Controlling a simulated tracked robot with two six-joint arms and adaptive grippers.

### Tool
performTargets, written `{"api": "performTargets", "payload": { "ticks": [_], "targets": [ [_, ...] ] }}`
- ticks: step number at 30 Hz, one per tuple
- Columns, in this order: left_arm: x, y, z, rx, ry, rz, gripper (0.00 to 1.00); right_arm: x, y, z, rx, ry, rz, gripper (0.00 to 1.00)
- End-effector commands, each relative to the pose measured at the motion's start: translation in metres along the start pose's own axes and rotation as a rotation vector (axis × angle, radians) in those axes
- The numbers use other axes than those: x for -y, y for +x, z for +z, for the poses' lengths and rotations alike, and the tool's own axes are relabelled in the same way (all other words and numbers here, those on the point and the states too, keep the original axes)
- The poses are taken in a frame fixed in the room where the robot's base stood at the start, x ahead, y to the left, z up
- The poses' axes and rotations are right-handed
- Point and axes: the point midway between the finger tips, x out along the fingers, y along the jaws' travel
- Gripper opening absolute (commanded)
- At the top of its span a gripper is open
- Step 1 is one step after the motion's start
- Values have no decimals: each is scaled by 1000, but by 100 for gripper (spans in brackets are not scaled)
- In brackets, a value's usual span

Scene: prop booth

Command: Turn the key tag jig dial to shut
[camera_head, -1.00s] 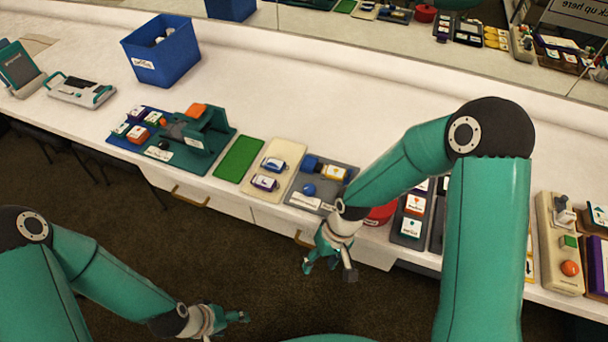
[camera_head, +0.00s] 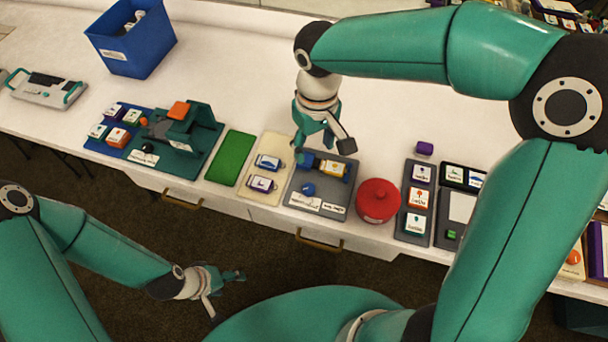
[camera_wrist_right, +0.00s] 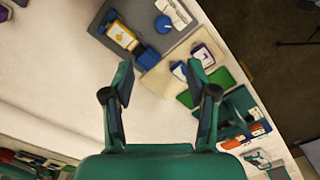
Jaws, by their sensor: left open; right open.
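The key tag jig is most likely the grey board (camera_head: 335,208), lying flat at the table's front part. It bears a round blue dial (camera_head: 308,189), a yellow and white tag (camera_head: 332,168), a blue block and white labels too small to read. The board also shows in the right wrist view (camera_wrist_right: 183,40), with its blue dial (camera_wrist_right: 163,23). My right gripper (camera_head: 322,142) is open and empty, above the table by the board's back edge; its spread fingers (camera_wrist_right: 160,78) point toward the cream board. My left gripper (camera_head: 230,292) is open and empty, in front of the table.
A red round pot (camera_head: 378,201) stands right of the grey board. The cream board (camera_head: 246,187) with two tags, a green mat (camera_head: 231,158) and a teal stand (camera_head: 204,133) lie left. A blue bin (camera_head: 130,45) stands behind. The table's back middle is clear.

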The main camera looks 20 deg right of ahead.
Motion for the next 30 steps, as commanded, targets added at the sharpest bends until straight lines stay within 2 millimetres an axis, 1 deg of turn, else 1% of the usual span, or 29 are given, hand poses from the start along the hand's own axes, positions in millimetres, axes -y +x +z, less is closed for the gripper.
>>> {"api": "performTargets", "payload": {
  "ticks": [5,15,21,25,30],
  "targets": [
    [0,-1,1,2,0,0,69,7,26,-2,8,-20,-2,58],
    [-1,-4,0,1,0,0,69,10,99,-4,10,-29,-2,58],
    [-2,-5,0,1,0,0,69,10,137,-4,8,-29,-3,58],
    [-2,-6,0,1,0,0,69,10,153,-5,6,-28,-2,58],
    [-2,-6,0,1,0,0,69,10,163,-5,3,-28,-3,58]
  ]
}}
